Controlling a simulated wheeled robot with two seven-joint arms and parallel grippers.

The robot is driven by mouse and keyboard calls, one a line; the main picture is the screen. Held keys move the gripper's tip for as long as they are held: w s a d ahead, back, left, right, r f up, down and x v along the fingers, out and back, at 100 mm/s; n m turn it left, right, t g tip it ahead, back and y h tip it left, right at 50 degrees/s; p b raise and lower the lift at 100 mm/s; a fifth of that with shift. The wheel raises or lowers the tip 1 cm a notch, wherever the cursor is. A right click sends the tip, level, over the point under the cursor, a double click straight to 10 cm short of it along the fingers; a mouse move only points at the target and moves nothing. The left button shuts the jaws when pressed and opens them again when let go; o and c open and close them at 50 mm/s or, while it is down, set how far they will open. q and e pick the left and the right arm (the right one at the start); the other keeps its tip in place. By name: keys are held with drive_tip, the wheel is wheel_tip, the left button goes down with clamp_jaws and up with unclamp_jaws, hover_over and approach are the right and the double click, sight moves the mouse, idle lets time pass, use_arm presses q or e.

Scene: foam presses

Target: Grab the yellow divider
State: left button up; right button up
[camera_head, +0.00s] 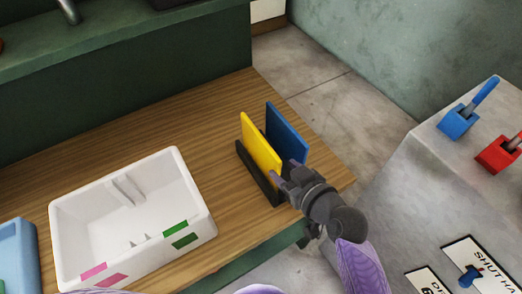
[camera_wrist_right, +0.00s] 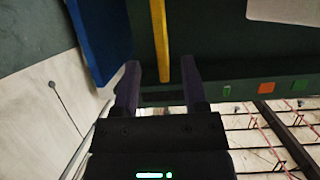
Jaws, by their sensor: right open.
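The yellow divider (camera_head: 260,146) stands upright in a black holder (camera_head: 250,167) near the right end of the wooden counter. A blue divider (camera_head: 287,130) stands upright just right of it. My right gripper (camera_head: 281,175) is at the near edge of the yellow divider. In the right wrist view, the yellow divider (camera_wrist_right: 159,40) runs edge-on between the two open fingertips of the right gripper (camera_wrist_right: 160,68), nearer the right finger. The blue divider (camera_wrist_right: 98,38) is outside the left finger. I cannot tell whether either finger touches the yellow divider. My left gripper is not in view.
A white bin (camera_head: 130,225) with pink and green marks stands on the counter (camera_head: 215,115) to the left. A light blue container (camera_head: 17,250) is at the far left. A grey console with a blue lever (camera_head: 460,122) and a red lever (camera_head: 497,155) is at right.

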sight(272, 161)
drive_tip(key=b+x, duration=0.1)
drive_tip(key=x, duration=0.4)
drive_tip(key=shift+a+f, duration=0.2)
drive_tip(key=shift+f, duration=0.05)
clamp_jaws()
